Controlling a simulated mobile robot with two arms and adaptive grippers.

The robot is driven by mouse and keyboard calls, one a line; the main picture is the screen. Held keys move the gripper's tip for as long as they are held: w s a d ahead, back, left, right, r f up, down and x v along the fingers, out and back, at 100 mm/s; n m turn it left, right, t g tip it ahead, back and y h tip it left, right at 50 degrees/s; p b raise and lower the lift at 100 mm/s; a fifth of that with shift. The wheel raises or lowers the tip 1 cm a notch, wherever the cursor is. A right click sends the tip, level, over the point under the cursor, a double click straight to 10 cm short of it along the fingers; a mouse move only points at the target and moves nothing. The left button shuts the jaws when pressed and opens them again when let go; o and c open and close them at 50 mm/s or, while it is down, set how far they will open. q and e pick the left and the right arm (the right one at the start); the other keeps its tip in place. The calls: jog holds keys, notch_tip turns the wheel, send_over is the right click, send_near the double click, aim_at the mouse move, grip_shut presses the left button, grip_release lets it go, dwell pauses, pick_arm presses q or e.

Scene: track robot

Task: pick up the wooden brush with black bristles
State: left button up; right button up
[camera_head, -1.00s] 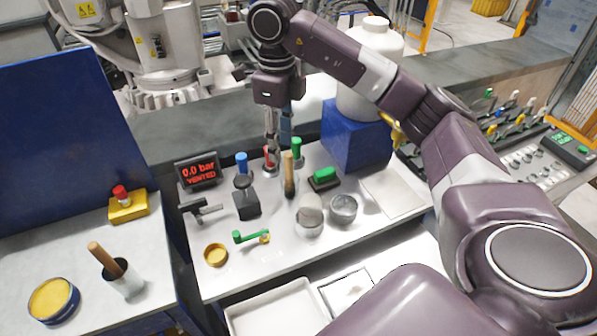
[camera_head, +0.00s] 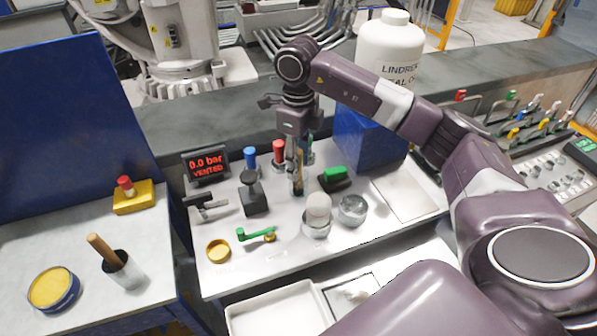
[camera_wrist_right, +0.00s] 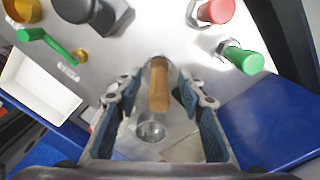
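A light wooden handle, which appears to be the brush (camera_head: 297,184), stands upright on the white panel among the knobs. Its lower end is dark, but its bristles cannot be made out. My right gripper (camera_head: 297,165) points down over it, with its fingers around the handle. In the right wrist view, the wooden handle (camera_wrist_right: 159,88) lies between the two spread fingers of the open gripper (camera_wrist_right: 160,100), with a gap on each side. A second wooden handle (camera_head: 103,248) sticks out of a light cup at left; its lower end is hidden. My left gripper is out of view.
A blue box (camera_head: 365,140) with a white canister stands behind right. An empty white tray (camera_head: 275,312) lies in front.

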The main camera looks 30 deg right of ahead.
jog(key=shift+f, duration=0.4)
jog(key=shift+a, duration=0.1)
jog(key=shift+c, duration=0.4)
grip_shut()
jog(key=shift+r, duration=0.15)
